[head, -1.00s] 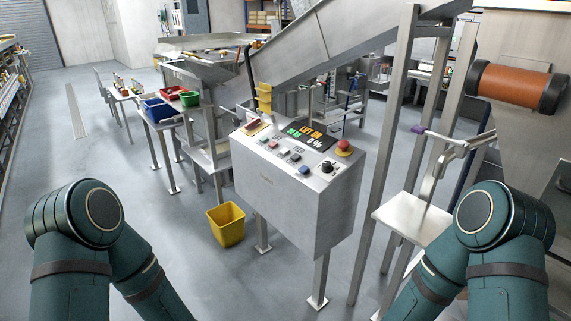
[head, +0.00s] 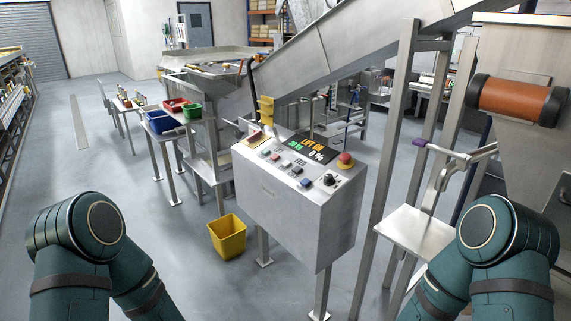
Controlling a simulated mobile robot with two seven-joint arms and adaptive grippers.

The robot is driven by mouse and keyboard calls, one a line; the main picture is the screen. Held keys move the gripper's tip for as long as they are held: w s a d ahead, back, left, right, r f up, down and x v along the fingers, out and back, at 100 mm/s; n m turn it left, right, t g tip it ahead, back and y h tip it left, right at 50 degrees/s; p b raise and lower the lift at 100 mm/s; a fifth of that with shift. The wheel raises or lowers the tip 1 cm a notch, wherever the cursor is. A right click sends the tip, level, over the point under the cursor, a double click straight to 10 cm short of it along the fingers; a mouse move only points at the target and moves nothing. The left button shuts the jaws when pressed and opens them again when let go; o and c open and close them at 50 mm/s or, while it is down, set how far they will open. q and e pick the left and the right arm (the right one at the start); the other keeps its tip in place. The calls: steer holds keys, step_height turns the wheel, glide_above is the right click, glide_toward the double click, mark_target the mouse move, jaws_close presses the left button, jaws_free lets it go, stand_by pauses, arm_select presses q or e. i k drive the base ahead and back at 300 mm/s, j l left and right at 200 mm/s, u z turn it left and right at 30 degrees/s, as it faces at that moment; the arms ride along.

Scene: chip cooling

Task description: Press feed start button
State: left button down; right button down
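A grey metal control box (head: 290,212) stands on legs in the middle of the head view. A red mushroom button (head: 345,159) and a black knob (head: 329,180) sit at the right side of the panel. Small button labels are too small to read. Both my arms show only their teal upper links at the bottom corners. Neither gripper is in view.
A yellow bin (head: 228,237) stands on the floor left of the box. A metal shelf (head: 416,230) and posts stand to its right. A sloping conveyor (head: 320,55) rises behind it. The floor at the front left is clear.

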mark_target(286, 164)
steer(key=i+j, duration=0.15)
steer(key=i, duration=0.25)
steer(key=i+j+z, duration=0.1)
steer(key=i, duration=0.3)
steer(key=i+j, duration=0.25)
steer(key=i, duration=0.15)
